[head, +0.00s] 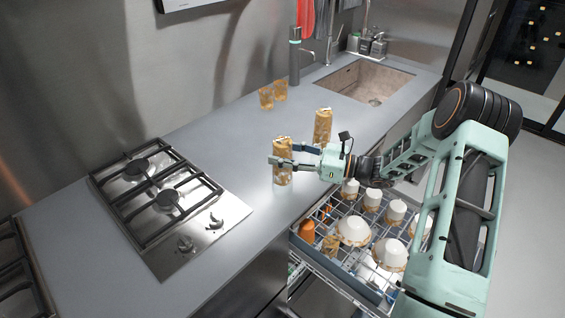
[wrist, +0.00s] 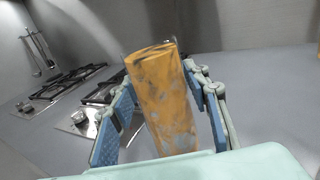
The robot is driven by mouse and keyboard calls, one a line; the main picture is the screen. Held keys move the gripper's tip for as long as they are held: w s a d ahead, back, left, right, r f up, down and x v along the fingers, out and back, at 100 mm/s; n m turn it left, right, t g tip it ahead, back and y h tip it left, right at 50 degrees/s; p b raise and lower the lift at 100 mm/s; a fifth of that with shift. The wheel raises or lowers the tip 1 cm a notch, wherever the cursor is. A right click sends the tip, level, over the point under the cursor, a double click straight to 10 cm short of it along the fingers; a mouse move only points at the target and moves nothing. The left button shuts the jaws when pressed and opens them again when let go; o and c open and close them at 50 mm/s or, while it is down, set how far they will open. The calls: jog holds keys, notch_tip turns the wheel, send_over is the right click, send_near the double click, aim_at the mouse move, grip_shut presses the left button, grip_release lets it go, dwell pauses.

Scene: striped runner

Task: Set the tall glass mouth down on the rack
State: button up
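A tall amber patterned glass (head: 283,177) stands on the grey counter near its front edge, left of the rack. It fills the middle of the wrist view (wrist: 166,100). My gripper (head: 281,160) reaches in from the right with one finger on each side of it. In the wrist view my gripper (wrist: 160,110) shows blue pads with narrow gaps beside the lower glass, so it looks open; contact near the tips is unclear. A second tall amber glass (head: 322,127) stands behind. The pulled-out dishwasher rack (head: 300,243) is below the counter edge.
The rack holds several white bowls and cups (head: 353,230), an orange item (head: 307,231) and a small amber glass (head: 331,246). A gas hob (head: 222,212) lies left. Two amber glasses (head: 267,97) stand at the back. A sink (head: 365,82) and tap are beyond.

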jog(key=c, duration=0.7)
jog(key=shift+r, duration=0.2)
jog(key=shift+c, duration=0.2)
